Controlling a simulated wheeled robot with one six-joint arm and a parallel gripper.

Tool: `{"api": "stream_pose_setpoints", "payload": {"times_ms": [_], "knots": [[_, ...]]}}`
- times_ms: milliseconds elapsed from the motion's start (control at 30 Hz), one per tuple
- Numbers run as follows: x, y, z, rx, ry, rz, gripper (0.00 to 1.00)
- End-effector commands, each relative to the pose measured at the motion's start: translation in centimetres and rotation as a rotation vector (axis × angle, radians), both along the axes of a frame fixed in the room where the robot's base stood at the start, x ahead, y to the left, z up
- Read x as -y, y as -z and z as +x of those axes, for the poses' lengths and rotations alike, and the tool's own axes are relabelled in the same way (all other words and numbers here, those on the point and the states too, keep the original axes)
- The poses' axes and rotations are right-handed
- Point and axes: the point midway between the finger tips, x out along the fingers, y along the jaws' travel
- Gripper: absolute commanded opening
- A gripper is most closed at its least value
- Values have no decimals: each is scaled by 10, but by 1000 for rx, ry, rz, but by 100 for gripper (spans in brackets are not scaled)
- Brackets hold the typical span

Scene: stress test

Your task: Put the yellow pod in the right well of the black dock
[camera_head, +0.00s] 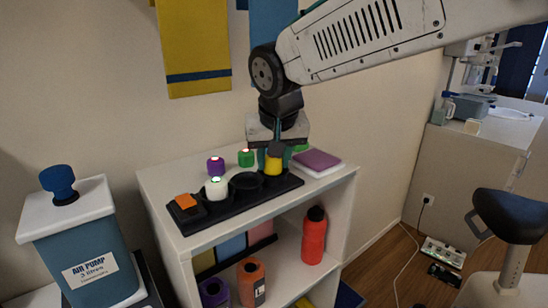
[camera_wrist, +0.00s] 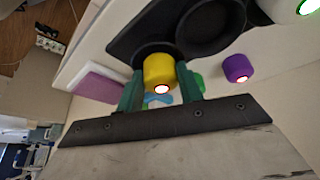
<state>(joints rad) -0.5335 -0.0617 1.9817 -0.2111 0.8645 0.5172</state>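The black dock (camera_head: 232,207) lies along the front of the white shelf's top; it also shows in the wrist view (camera_wrist: 145,27). The yellow pod (camera_head: 273,166) is upright at the dock's right well. In the wrist view the yellow pod (camera_wrist: 160,70) shows its lit top and overlaps that well's rim. My gripper (camera_head: 273,158) points down with its green fingers on both sides of the pod, apparently touching it. I cannot tell whether the pod rests on the well's floor. The well beside it (camera_head: 246,181) is empty. A white pod (camera_head: 216,188) sits further left.
A purple pod (camera_head: 215,166) and a green pod (camera_head: 246,157) stand behind the dock. A purple-topped stack (camera_head: 317,160) lies to the right. A blue air pump (camera_head: 85,245) stands at left.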

Motion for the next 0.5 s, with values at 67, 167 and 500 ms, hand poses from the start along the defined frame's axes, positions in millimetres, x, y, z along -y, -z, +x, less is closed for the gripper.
{"api": "stream_pose_setpoints", "payload": {"times_ms": [67, 167, 500], "knots": [[1, 9, -3, -19, 0, -10, 55], [1, 9, -3, -19, 0, -10, 56], [1, 9, -3, -21, 1, -10, 57]]}}
